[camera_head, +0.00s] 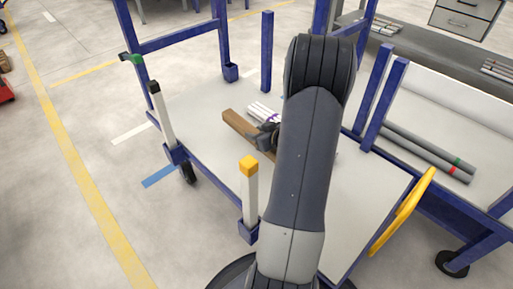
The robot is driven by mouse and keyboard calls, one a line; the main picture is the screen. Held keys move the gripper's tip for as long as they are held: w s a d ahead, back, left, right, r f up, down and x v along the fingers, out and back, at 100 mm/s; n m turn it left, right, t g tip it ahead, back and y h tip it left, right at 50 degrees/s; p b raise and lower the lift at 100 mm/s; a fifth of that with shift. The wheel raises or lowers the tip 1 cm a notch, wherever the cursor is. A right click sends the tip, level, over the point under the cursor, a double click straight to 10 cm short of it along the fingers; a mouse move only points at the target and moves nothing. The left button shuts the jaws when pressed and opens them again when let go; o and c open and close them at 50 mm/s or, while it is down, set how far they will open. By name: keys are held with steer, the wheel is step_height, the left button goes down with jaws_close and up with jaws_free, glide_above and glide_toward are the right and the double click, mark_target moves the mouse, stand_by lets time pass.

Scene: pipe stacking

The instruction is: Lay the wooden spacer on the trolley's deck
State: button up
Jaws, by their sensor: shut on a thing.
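The wooden spacer (239,124) is a brown bar slanting across the middle of the head view. My gripper (267,137) is dark and shut around the spacer near its middle. My arm hides part of the spacer's nearer end. The spacer is over the pale deck of the blue-framed trolley (195,107), in front of a bundle of white pipes. I cannot tell whether its underside touches the deck.
White pipes (262,112) lie on the deck just behind the spacer. A yellow handle (402,212) is at the right. Grey pipes (430,150) lie on a rack beyond. The deck's left part is bare.

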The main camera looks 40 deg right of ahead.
steer(key=shift+f+b, duration=1.15)
steer(key=shift+f, duration=1.2)
steer(key=shift+f, duration=0.1)
steer(key=o, duration=1.1)
steer(key=shift+o, duration=0.2)
steer(key=shift+s+r, duration=0.2)
steer(key=shift+r, duration=0.05)
steer(key=p+v, duration=0.4)
steer(key=v, duration=0.7)
steer(key=shift+s, duration=0.25)
